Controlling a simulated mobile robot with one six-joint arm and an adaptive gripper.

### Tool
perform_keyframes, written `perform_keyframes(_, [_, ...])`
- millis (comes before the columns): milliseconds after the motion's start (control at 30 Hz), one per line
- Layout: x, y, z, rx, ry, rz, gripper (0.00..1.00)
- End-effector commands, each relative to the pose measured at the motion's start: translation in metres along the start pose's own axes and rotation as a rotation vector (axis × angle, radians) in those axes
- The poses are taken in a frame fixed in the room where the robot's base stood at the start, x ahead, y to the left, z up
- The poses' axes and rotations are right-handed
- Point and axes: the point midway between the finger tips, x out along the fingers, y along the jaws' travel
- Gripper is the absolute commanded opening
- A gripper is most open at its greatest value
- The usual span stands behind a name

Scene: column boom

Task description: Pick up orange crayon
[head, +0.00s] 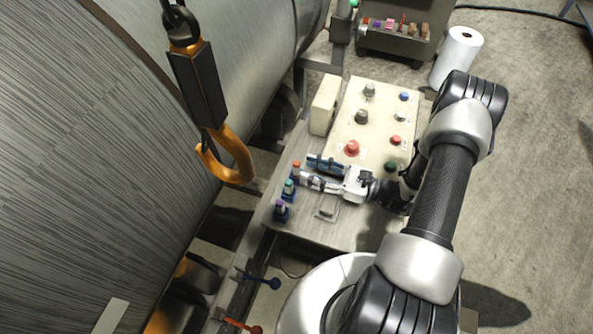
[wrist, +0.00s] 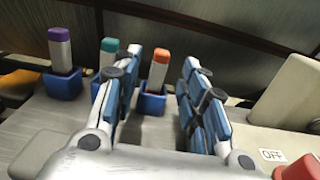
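The orange crayon (wrist: 158,69) has a pale grey body and an orange top. It stands nearly upright in a small blue holder (wrist: 151,103). In the head view the orange crayon (head: 296,164) is the one farthest up its row. My gripper (head: 307,167) is open and points left at it, low over the grey table. In the wrist view the crayon shows in the gap between my two blue-padded fingers, touching neither as far as I can see. I cannot tell whether it is inside the fingertips or just beyond them.
A teal crayon (wrist: 108,53) and a purple crayon (wrist: 60,50) stand in blue holders left of the orange one. A cream control box (head: 372,130) with buttons lies on the right. An orange hook (head: 232,160) hangs above, near a large cable drum (head: 90,130).

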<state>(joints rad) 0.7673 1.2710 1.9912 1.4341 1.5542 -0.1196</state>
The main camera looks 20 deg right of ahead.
Motion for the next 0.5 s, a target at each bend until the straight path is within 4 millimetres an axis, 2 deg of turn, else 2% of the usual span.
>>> perform_keyframes(100, [0.022,0.002,-0.001,0.001,0.0,0.007,0.39])
perform_keyframes(233, [0.04,0.001,-0.001,0.0,0.0,0.006,0.39])
perform_keyframes(500, [0.049,0.001,0.0,0.0,0.0,0.001,0.39])
